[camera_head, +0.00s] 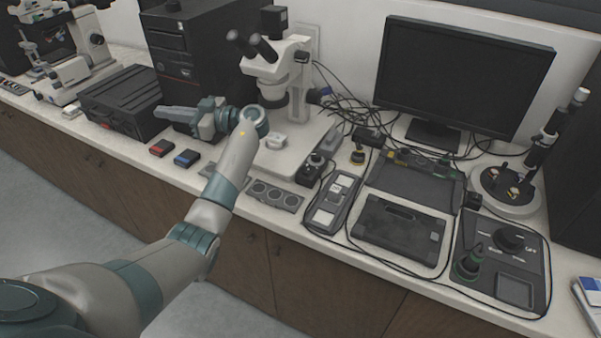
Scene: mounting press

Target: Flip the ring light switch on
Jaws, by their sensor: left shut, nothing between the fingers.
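A white stereo microscope (275,66) stands at the back on a pale base. A dark ring (276,99) sits under its head and may be the ring light. A small black box with a round knob (315,166) is beside the base on the right; it may be the light's control, but I cannot make out a switch on it. My left gripper (163,113) is shut and empty. It points left, above the bench in front of the black tower, apart from the microscope and the box. My right gripper is not in view.
A black case (124,99) is left of my gripper. Red (161,147) and blue (187,157) small boxes lie below it. A grey holder with round wells (275,195) lies at the front edge. Cables run behind the black box towards the monitor (462,75).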

